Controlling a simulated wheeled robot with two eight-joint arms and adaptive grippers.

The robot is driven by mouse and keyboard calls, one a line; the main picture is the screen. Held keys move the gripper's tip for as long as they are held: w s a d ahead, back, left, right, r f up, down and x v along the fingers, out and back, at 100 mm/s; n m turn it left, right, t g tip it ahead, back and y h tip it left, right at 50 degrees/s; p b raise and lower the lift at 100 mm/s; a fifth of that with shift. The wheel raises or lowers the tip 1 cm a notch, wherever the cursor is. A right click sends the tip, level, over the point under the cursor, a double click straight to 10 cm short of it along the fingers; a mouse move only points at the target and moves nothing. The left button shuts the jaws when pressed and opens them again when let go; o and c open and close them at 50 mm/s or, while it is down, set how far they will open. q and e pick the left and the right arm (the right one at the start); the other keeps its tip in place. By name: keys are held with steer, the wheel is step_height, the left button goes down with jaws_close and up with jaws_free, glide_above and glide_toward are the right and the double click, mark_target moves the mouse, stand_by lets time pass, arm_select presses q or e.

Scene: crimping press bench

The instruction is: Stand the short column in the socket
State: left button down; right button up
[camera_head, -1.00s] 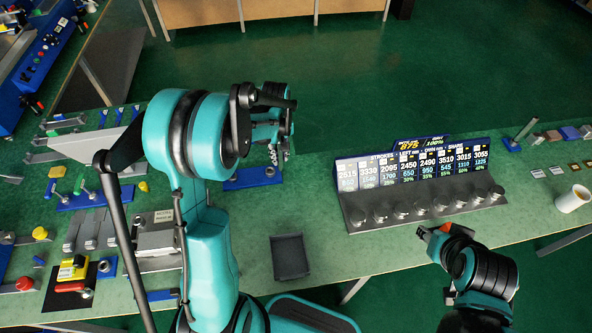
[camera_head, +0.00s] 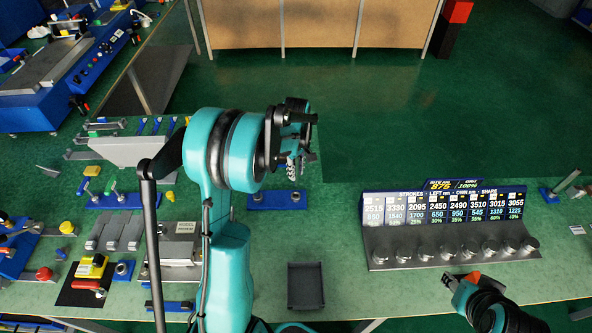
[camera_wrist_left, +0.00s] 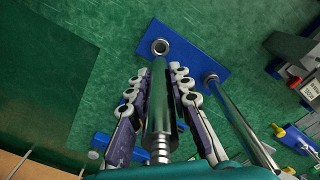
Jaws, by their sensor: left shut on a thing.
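My left gripper (camera_wrist_left: 158,105) is shut on a short grey metal column (camera_wrist_left: 160,110), held lengthwise between its fingers. In the left wrist view the column's far end overlaps the near side of a socket (camera_wrist_left: 160,47) on a blue plate (camera_wrist_left: 183,50); whether it touches cannot be told. A second socket (camera_wrist_left: 210,80) sits nearer the plate's right side. In the head view the left gripper (camera_head: 296,165) is above and behind the blue plate (camera_head: 277,203), and the column is not clear there. My right gripper (camera_head: 462,280) is low at the right; its jaws cannot be made out.
A long thin rod (camera_wrist_left: 245,125) runs beside the second socket in the wrist view. A display board (camera_head: 443,215) with a row of metal knobs stands at the right. A dark tray (camera_head: 306,287) lies at the front edge. Fixtures crowd the left bench.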

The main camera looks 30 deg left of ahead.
mark_target(296, 162)
arm_select(q)
steer(key=shift+f+b, duration=1.8)
steer(key=shift+f, duration=0.7)
steer(key=shift+f+b, duration=1.35)
steer(key=shift+f, duration=0.1)
steer(key=c, duration=1.3)
jaws_free()
step_height(296, 162, up, 12)
steer(key=shift+r, duration=0.1)
steer(key=shift+d, duration=0.1)
